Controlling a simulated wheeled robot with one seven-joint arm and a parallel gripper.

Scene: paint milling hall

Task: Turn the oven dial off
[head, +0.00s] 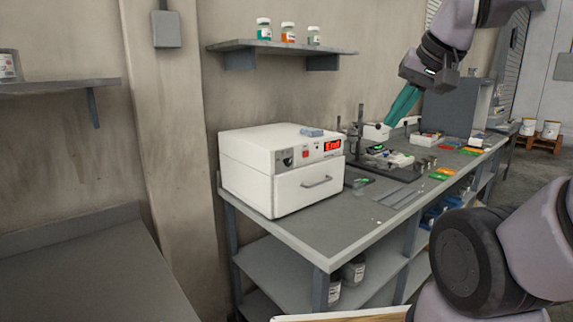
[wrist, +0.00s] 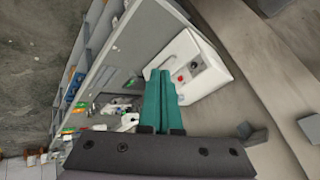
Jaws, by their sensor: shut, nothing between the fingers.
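The oven (head: 258,182) is a white box on the workbench, with a drawer-like door and grey handle below its control panel. The dark dial (head: 288,160) sits at the left of the panel, beside a red switch (head: 306,153) and a lit red display (head: 332,146). The dial's setting is too small to read. My gripper (head: 388,124) has teal fingers, shut and empty, above the bench to the right of the oven and apart from it. In the wrist view the fingers (wrist: 160,76) point toward the oven (wrist: 205,85), with the dial (wrist: 195,66) just right of their tips.
A blue item (head: 312,132) lies on the oven. A dark stand (head: 359,140) and several small items crowd the workbench (head: 310,236) right of the oven. A wall shelf (head: 270,46) holds jars above. The bench's front strip is mostly clear.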

